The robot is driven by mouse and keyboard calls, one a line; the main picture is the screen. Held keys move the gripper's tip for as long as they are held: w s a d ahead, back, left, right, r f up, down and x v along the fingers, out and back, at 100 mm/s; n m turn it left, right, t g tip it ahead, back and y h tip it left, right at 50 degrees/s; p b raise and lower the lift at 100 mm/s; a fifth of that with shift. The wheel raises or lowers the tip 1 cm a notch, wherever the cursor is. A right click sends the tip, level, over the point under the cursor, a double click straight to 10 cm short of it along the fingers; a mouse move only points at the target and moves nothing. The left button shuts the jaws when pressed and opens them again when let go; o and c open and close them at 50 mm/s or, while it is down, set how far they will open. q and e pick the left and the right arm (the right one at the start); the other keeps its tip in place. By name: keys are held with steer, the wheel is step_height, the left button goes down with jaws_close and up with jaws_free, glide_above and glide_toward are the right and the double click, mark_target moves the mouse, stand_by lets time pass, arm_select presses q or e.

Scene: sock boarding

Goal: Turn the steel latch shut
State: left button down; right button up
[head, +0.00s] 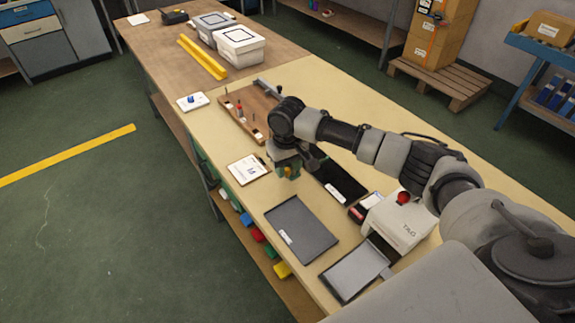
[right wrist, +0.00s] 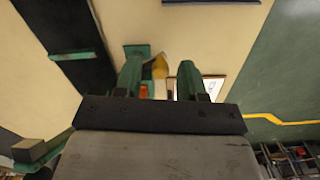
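My right gripper (head: 288,168) is low over the near-left edge of the workbench in the head view, between a white card and a black mat. In the right wrist view its two green fingers (right wrist: 160,80) are apart, with a gap between them. A small yellow-orange piece (right wrist: 159,67) shows in that gap, beside a green block (right wrist: 137,49); I cannot tell whether a finger touches it. I cannot clearly make out the steel latch. A grey metal-looking piece (head: 268,88) lies at the far end of the wooden board (head: 247,105). My left gripper is not in view.
The white card (head: 248,168) lies left of the gripper, the black mat (head: 341,182) right. A dark grey tray (head: 302,229) and a white box (head: 399,222) are nearer. White containers (head: 240,45) and yellow bars (head: 203,58) stand at the far end.

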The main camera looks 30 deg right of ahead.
jaws_close()
steer(key=shift+s+r+n+p, duration=0.2)
steer(key=shift+n+p, duration=0.1)
steer(key=shift+p, duration=0.45)
steer(key=n+p, duration=0.2)
steer(key=d+n+p, duration=0.1)
steer(key=shift+s+r+p, duration=0.1)
steer(key=shift+s+p, duration=0.2)
steer(key=shift+p, duration=0.05)
steer(key=n+p, duration=0.1)
steer(key=d+n+p, duration=0.1)
steer(key=n, duration=0.1)
steer(key=shift+s+n, duration=0.2)
steer(key=shift+n, duration=0.1)
steer(key=shift+d+n+p, duration=0.35)
steer(key=shift+n+p, duration=0.25)
steer(key=shift+n, duration=0.6)
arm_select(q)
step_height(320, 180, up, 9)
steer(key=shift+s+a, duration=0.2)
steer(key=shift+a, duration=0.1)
arm_select(e)
steer(key=shift+d+f+n, duration=0.2)
steer(key=shift+d+n, duration=0.15)
steer(key=shift+n, duration=0.75)
steer(key=shift+o, duration=0.7)
jaws_free()
